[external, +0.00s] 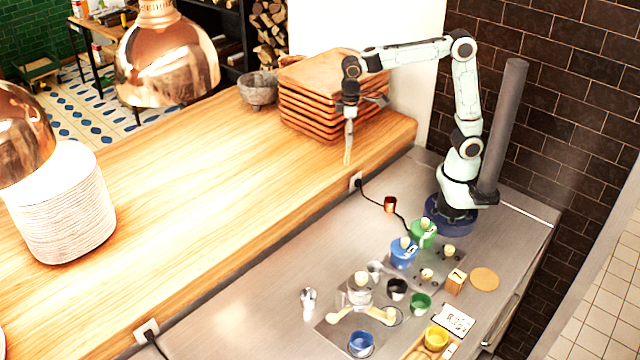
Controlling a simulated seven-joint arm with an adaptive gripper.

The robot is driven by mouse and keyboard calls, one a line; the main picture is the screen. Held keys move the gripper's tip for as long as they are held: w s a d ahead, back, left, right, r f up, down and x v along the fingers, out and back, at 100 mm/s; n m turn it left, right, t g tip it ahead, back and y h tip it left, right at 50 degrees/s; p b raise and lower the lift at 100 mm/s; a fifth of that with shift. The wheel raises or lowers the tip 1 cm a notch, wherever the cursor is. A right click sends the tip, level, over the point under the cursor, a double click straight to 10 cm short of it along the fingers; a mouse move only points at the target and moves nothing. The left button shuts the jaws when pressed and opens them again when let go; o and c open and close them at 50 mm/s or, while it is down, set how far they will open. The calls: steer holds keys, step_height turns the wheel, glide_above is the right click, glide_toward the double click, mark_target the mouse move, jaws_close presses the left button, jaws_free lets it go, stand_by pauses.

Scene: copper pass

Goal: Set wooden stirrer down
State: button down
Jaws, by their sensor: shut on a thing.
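The wooden stirrer (348,148) is a thin, pale stick in the external view. It hangs nearly upright below my gripper (349,118), which is shut on its upper part. The stirrer's lower end is over the front edge of the wooden counter (220,190), near the stacked boards. I cannot tell whether its tip touches the wood or is above it. The fingertips are small and partly dark in this view.
A stack of wooden boards (310,113) stands just behind my gripper, with a stone bowl (258,90) to its left. Copper lamps (166,62) hang at the left. The lower steel counter (270,290) holds blue and green canisters (403,255), several cups and a red cup (390,204).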

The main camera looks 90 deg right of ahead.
stand_by(0.3)
steer(key=m, duration=0.3)
steer(key=shift+w+f+m, duration=0.1)
steer(key=shift+w+m, duration=0.2)
steer(key=m, duration=0.1)
steer(key=f+m, duration=0.1)
steer(key=m, duration=0.1)
steer(key=s+f+m, duration=0.1)
steer(key=m, duration=0.1)
steer(key=shift+a+f, duration=0.15)
steer(key=shift+a, duration=0.15)
steer(key=s+a+f+m, duration=0.2)
steer(key=s+a+f, duration=0.1)
steer(key=s+a, duration=0.3)
steer(key=s+a+f+m, duration=0.3)
steer(key=s+a, duration=0.4)
steer(key=s, duration=0.3)
steer(key=shift+f, duration=0.2)
steer(key=shift+s, duration=0.1)
